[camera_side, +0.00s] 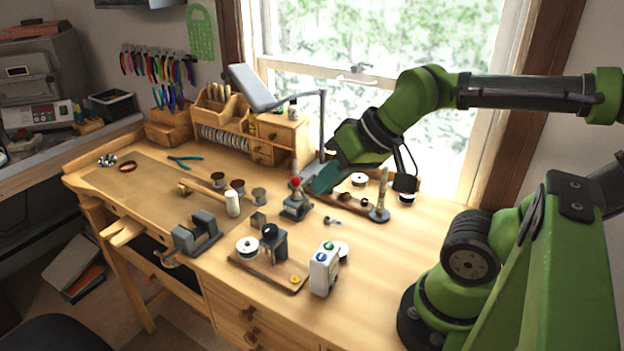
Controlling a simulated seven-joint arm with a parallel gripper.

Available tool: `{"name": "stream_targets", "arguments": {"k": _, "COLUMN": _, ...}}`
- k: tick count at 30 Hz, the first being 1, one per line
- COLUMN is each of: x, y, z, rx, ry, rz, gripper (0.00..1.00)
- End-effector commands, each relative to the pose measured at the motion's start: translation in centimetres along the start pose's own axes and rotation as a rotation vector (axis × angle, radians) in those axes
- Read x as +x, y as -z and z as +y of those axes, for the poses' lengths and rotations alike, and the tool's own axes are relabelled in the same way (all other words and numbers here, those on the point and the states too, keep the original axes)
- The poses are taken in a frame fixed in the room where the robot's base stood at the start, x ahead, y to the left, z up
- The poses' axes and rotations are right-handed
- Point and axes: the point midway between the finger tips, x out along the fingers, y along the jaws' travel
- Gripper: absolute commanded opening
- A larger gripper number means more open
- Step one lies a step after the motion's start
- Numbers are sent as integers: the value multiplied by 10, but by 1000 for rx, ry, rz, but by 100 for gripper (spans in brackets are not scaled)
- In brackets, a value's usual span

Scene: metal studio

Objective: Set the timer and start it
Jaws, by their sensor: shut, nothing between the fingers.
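I cannot tell for sure which device is the timer. A small white box (324,270) with a green and a blue round button on top stands at the front right of the bench. Left of it, a wooden board (268,275) carries a white round part (247,247), a dark upright block (273,242) and a yellow button (294,280). My gripper (316,189) is shut and empty, pointing down-left over the back of the bench. Its tips are just right of a small red-topped device (295,199); whether they touch it cannot be told. The box and board are apart from my gripper.
A grey vise (196,233) sits at the front left edge. A hammer (202,197), a white cylinder (233,204) and small round pots are mid-bench. A lamp (252,88) and wooden organizer (280,132) stand behind. A slim stand (381,200) is right of my gripper.

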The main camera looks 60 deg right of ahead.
Motion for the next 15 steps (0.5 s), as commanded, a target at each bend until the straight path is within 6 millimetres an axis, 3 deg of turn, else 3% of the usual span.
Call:
{"name": "stream_targets", "arguments": {"k": 8, "x": 1, "y": 0, "z": -1, "rx": -3, "ry": 0, "rz": -4, "gripper": 0}}
{"name": "stream_targets", "arguments": {"k": 15, "x": 16, "y": 2, "z": -7, "rx": -63, "ry": -48, "rz": -119, "gripper": 0}}
